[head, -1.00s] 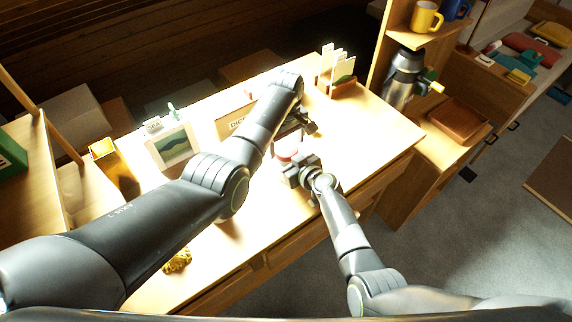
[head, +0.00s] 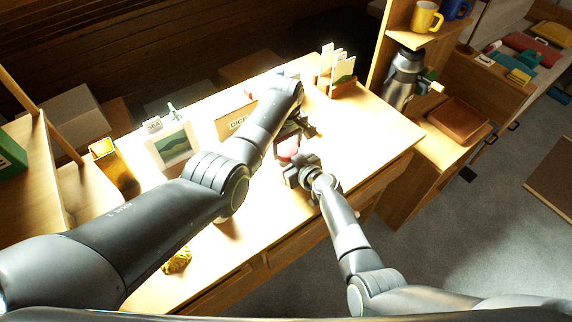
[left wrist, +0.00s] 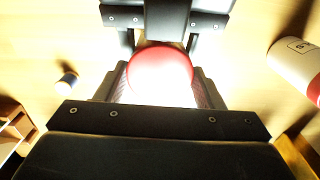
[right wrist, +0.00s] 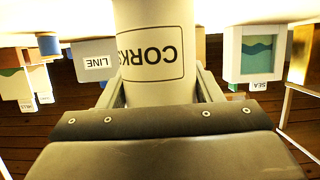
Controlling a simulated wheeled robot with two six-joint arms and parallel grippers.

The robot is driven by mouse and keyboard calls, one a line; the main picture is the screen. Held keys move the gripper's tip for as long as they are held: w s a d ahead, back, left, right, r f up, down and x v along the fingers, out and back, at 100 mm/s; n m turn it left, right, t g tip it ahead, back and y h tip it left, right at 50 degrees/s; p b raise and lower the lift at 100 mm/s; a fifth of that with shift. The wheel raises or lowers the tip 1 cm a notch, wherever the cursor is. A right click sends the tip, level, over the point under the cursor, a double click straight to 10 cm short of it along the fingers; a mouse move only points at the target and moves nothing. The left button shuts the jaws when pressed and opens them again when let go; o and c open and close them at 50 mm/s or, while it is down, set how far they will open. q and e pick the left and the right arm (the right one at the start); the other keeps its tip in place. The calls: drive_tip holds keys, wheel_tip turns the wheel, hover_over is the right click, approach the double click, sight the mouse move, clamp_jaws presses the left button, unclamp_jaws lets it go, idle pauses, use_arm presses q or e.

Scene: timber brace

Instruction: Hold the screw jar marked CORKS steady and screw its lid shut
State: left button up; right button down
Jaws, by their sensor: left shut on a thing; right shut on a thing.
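The jar marked CORKS (right wrist: 152,45) is pale with a dark-framed label, seen upside down in the right wrist view. My right gripper (head: 300,172) is shut on its body, one finger on each side. In the left wrist view a round red lid (left wrist: 160,62), washed out by glare, sits between the fingers of my left gripper (left wrist: 162,88), which is shut on it.
A picture frame (head: 174,147), a labelled box (head: 232,122) and a card rack (head: 338,86) stand along the back. The desk's right part is clear.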

use_arm(q)
drive_tip(key=m, duration=0.9)
drive_tip(key=shift+m, duration=0.3)
drive_tip(key=o, duration=1.1)
drive_tip(key=shift+d+r, duration=0.1)
drive_tip(key=shift+r, duration=2.2)
